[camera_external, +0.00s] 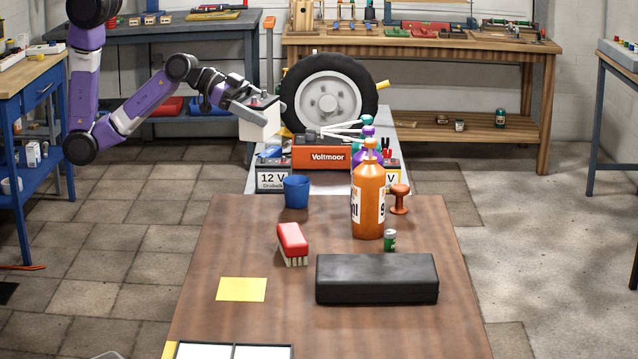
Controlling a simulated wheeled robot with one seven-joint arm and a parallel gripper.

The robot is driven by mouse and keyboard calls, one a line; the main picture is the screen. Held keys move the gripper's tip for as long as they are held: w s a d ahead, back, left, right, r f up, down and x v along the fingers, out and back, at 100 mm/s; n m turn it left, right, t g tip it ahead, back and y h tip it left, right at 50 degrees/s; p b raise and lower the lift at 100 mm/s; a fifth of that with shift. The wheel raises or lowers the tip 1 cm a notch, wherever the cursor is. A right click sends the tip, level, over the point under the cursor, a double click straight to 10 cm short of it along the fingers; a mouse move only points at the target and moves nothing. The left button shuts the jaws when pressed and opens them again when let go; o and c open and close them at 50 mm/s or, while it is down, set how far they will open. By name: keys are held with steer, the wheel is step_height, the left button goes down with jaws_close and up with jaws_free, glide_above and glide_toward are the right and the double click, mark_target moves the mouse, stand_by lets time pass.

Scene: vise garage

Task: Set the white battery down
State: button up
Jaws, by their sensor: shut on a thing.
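The white battery (259,124) is a pale box with a dark top. It hangs in the air above the left side of the grey table (253,179), tilted a little. My gripper (258,104) is shut on it at its top, reaching in from the left. The fingertips are small and hard to make out. Below and to the right, an orange Voltmoor unit (322,153) stands on the grey table, with batteries marked 12 V (272,180) in front of it.
A wheel (328,103) stands close behind and right of the held battery. An upright handle with an orange top (269,50) rises behind it. The brown table (230,240) in front bears a blue cup (297,191), an orange bottle (368,200) and a black case (376,278).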

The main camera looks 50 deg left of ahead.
mark_target(251, 140)
steer(key=shift+m+g+h, duration=0.3)
steer(key=shift+m, duration=0.1)
steer(key=s, duration=0.4)
steer(key=shift+s+f, duration=0.1)
steer(key=shift+f, duration=0.3)
steer(key=shift+s+f+p, duration=0.1)
steer(key=shift+s+p, duration=0.15)
steer(key=shift+p, duration=0.05)
steer(key=shift+s+f, duration=0.15)
steer(key=shift+f, duration=0.15)
step_height(251, 140, down, 20)
steer(key=shift+r, duration=0.25)
steer(key=shift+f+b, duration=0.2)
steer(key=shift+b, duration=0.3)
steer(key=o, duration=1.7)
steer(key=shift+a+f, duration=0.1)
